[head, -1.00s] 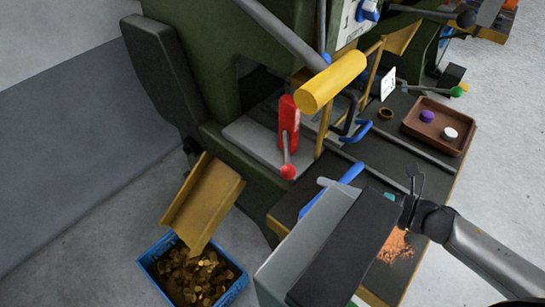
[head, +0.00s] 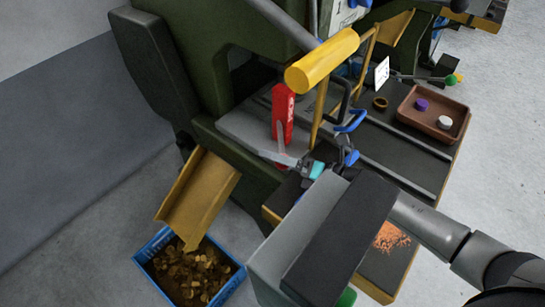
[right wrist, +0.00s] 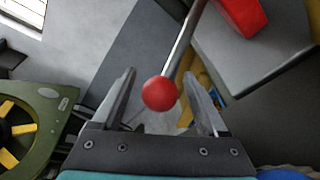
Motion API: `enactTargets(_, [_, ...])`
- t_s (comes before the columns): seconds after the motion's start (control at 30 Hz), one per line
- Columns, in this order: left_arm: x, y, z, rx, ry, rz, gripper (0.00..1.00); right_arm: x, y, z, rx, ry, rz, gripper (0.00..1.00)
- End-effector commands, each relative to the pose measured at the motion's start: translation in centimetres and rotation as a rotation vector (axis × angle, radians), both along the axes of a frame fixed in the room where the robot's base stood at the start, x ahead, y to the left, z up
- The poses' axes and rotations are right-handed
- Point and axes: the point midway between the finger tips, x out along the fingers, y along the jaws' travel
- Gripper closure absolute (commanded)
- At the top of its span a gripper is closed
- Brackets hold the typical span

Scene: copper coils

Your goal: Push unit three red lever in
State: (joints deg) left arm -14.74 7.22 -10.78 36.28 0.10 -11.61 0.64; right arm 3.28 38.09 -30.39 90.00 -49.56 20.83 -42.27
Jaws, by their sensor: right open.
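The red lever unit (head: 283,112) stands upright on a grey plate on the green machine. Its thin rod (head: 281,140) runs down to a ball knob that my right gripper (head: 287,158) mostly hides in the head view. In the right wrist view the red ball knob (right wrist: 160,93) and metal rod (right wrist: 183,45) show clearly. My right gripper (right wrist: 160,85) is open, one finger on each side of the ball, with gaps at both sides. I cannot tell whether anything touches. My left gripper is not in view.
A yellow handle bar (head: 322,60) hangs just right of the lever. A tan chute (head: 198,197) leads down to a blue crate (head: 148,285) of copper pieces (head: 190,272). A brown tray (head: 405,112) with two discs lies on the bench (head: 400,155). Orange shavings (head: 390,237) lie nearer.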

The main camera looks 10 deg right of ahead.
Motion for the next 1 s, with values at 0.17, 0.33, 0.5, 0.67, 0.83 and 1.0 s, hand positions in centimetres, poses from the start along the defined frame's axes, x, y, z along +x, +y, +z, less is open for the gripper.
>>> enactTargets(0.17, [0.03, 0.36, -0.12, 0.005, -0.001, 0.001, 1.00, 0.85, 0.88, -0.26, -0.001, -0.001, 0.000, 0.24])
enactTargets(0.33, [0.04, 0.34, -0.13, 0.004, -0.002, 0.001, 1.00, 1.02, 1.05, -0.30, -0.001, -0.001, 0.000, 0.24])
enactTargets(0.5, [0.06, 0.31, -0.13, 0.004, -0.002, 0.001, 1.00, 0.99, 1.03, -0.30, -0.001, -0.001, 0.000, 0.24])
enactTargets(0.67, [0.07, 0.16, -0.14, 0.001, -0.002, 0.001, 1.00, 0.99, 1.02, -0.30, -0.001, 0.000, 0.001, 0.42])
enactTargets(0.83, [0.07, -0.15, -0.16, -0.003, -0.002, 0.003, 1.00, 0.98, 1.02, -0.29, -0.001, 0.000, 0.001, 0.61])
enactTargets(1.0, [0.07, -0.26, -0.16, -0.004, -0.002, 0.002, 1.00, 0.98, 1.01, -0.28, -0.001, 0.000, 0.001, 0.80])
